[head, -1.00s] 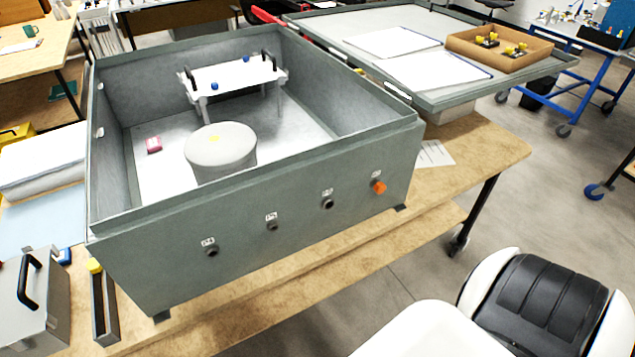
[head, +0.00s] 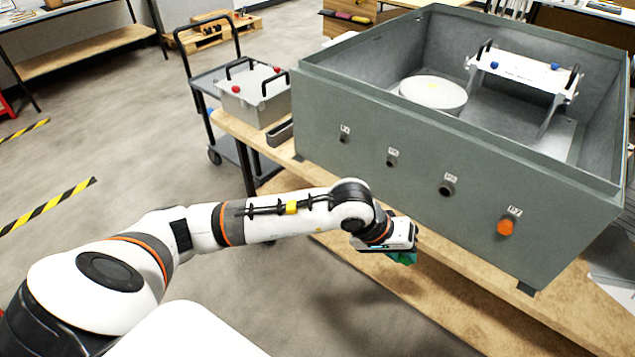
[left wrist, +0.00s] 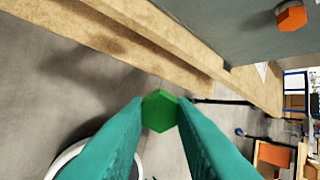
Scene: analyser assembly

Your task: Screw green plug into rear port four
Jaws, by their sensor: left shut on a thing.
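My left gripper (head: 404,258) is below and in front of the grey box's port face, beside the bench edge. In the left wrist view its teal fingers (left wrist: 160,125) are shut on the green plug (left wrist: 160,110), whose hexagonal head shows between the tips. The plug is apart from the box. The face of the grey box (head: 420,165) has three dark open ports (head: 446,190) in a row and an orange plug (head: 505,227) in the port at the right end. The orange plug also shows in the left wrist view (left wrist: 291,18). The small port labels are too blurred to read.
The box stands on a wooden bench (head: 450,262), whose edge runs close to my left gripper. Inside the box are a white round drum (head: 433,93) and a white bracket (head: 520,72). A grey case (head: 253,95) stands to the left. Floor in front is free.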

